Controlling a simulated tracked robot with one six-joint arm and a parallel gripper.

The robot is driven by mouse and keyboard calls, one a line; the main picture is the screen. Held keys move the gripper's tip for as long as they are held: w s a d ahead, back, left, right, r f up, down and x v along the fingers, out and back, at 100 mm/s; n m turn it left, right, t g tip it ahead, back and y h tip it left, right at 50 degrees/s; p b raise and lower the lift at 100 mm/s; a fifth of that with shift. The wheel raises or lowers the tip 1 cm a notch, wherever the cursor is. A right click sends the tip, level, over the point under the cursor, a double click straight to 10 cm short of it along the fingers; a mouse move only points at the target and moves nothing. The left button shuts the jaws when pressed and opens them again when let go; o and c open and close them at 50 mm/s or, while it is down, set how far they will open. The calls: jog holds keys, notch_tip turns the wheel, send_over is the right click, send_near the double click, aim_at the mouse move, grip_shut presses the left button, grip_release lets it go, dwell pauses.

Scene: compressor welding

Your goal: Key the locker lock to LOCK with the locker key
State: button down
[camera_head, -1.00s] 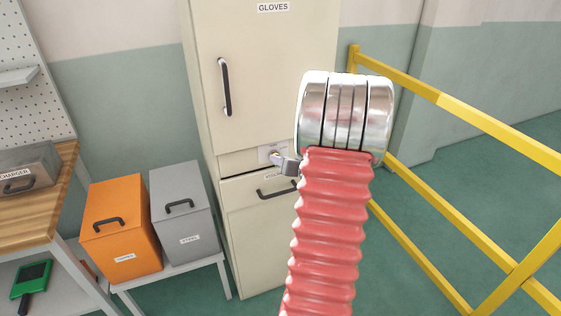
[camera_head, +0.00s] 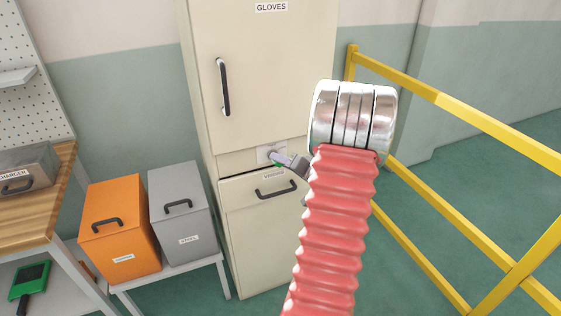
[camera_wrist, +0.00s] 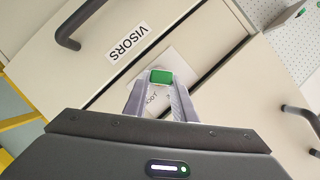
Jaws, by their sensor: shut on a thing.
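The locker (camera_head: 262,95) is a tall cream cabinet labelled GLOVES above and VISORS below. Its lock plate (camera_head: 266,152) is a small white plate between the upper door and the lower drawer; in the wrist view the plate (camera_wrist: 178,68) has partly hidden lettering. My gripper (camera_head: 281,163) is at the plate, shut on a green piece, seemingly the locker key (camera_wrist: 160,76), between its fingertips. The key's shaft and the keyhole are hidden, so I cannot tell whether the key is in the lock or which way the lock is turned.
An orange box (camera_head: 118,230) and a grey box (camera_head: 181,215) stand on a low bench left of the locker. A wooden workbench (camera_head: 40,205) is at far left. Yellow railings (camera_head: 470,115) run along the right. The drawer handle (camera_wrist: 75,25) is near my gripper.

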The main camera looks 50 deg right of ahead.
jog(key=shift+f+m+t, duration=0.15)
jog(key=shift+m+t, duration=0.15)
jog(key=shift+m, duration=0.3)
jog(key=c, duration=1.4)
grip_release()
jog(key=shift+s, duration=0.1)
jog(key=v, duration=1.3)
jog(key=shift+s, duration=0.35)
